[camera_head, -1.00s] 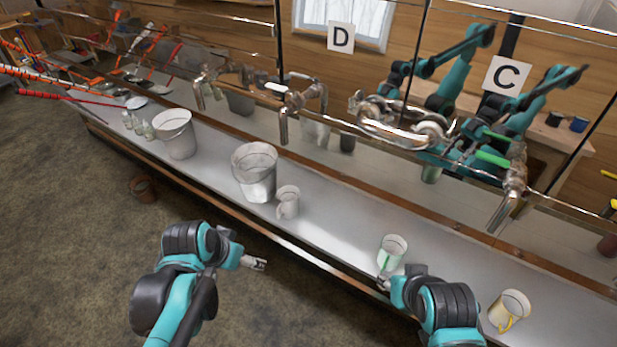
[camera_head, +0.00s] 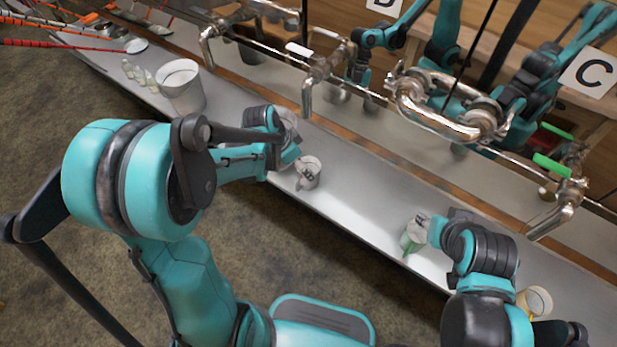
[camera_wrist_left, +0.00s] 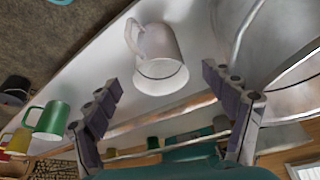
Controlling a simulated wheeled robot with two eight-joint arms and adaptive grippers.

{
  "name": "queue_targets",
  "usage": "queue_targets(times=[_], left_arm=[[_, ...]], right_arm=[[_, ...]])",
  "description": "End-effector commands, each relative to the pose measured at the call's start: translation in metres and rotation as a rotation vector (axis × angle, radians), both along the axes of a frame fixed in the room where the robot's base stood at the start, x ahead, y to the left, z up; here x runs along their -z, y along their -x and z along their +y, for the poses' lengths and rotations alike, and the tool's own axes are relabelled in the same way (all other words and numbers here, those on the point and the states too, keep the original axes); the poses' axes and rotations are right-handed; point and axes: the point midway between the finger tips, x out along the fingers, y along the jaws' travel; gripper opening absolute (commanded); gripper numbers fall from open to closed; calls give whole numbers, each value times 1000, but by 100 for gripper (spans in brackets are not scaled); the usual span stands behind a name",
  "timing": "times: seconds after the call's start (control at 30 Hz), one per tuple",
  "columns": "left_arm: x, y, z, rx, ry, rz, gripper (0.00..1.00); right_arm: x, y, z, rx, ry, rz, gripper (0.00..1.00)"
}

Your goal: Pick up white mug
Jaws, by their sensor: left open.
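The white mug (camera_head: 312,183) stands upright on the metal ledge in the head view, partly covered by my left gripper (camera_head: 301,166). In the left wrist view the white mug (camera_wrist_left: 163,50) appears just beyond and between the spread fingertips of my left gripper (camera_wrist_left: 160,78). Its handle points left there. The left gripper is open and holds nothing. My right gripper (camera_head: 425,220) is close to the mug with a green handle (camera_head: 411,239); its fingers are too small to tell whether they are open, shut or touching it.
A metal bucket (camera_wrist_left: 285,65) is close to the right finger in the wrist view. A yellow-handled mug (camera_head: 537,299) is at the right. Metal taps (camera_head: 307,95) and pipes run behind the ledge.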

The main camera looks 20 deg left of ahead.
Motion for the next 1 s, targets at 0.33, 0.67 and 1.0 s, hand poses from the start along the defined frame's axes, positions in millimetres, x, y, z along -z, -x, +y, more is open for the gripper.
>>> queue_targets(times=[0.33,0.67,1.0], left_arm=[[32,-8,-10,1,0,0,84],[53,-15,-16,-1,0,0,84],[52,-15,-16,-1,0,1,25]], right_arm=[[18,0,0,0,0,0,40],[26,0,0,0,0,0,40],[26,0,0,0,0,0,40]])
